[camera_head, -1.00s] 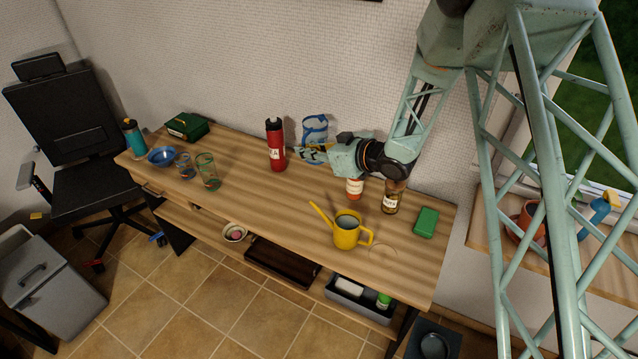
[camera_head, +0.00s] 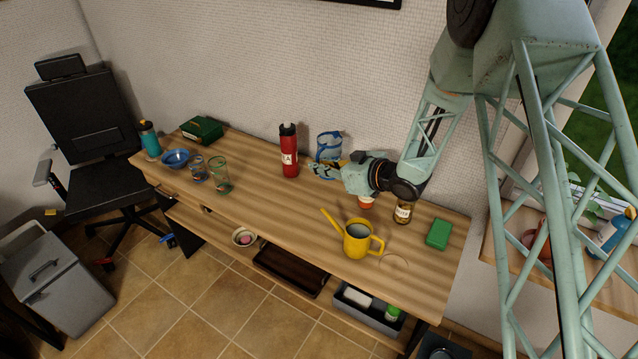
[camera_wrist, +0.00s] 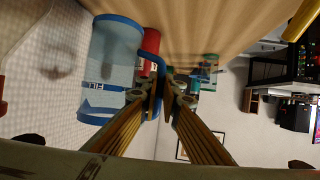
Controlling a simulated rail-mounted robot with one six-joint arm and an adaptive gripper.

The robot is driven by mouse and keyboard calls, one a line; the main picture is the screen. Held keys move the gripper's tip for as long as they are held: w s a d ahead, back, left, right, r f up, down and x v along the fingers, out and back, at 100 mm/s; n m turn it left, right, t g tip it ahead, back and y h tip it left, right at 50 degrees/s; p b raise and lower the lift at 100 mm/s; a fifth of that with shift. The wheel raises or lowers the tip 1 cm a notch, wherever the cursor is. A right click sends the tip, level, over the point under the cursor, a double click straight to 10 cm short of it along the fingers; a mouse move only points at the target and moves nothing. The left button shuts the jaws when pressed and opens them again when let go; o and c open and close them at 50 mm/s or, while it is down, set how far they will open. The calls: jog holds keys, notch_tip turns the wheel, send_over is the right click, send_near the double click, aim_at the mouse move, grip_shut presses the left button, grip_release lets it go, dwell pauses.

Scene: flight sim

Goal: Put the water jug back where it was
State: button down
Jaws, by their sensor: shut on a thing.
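The water jug (camera_head: 329,142) is clear with blue bands and a blue handle. It is upright at the back of the desk, close to the wall, just right of the red bottle (camera_head: 289,150). My gripper (camera_head: 326,170) is shut on its handle. In the wrist view the jug (camera_wrist: 108,68) is at the left, and my gripper (camera_wrist: 166,88) has its fingers around the blue handle. The gripper hides the jug's lower part in the head view, so I cannot tell whether its base touches the desk (camera_head: 275,205).
An orange-labelled container (camera_head: 366,202) and a brown jar (camera_head: 403,212) stand beneath and beside my wrist. A yellow watering can (camera_head: 357,240) is in front, and a green box (camera_head: 439,233) is to the right. Glasses and a blue bowl (camera_head: 175,158) are at the left.

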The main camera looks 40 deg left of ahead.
jog(key=shift+f, duration=1.35)
jog(key=shift+f+b, duration=0.45)
jog(key=shift+f, duration=1.4)
jog(key=shift+f, duration=0.15)
jog(key=c, duration=3.3)
grip_release()
jog(key=shift+f, duration=0.1)
jog(key=o, duration=0.4)
jog(key=shift+o, duration=0.2)
jog(key=shift+r, duration=0.2)
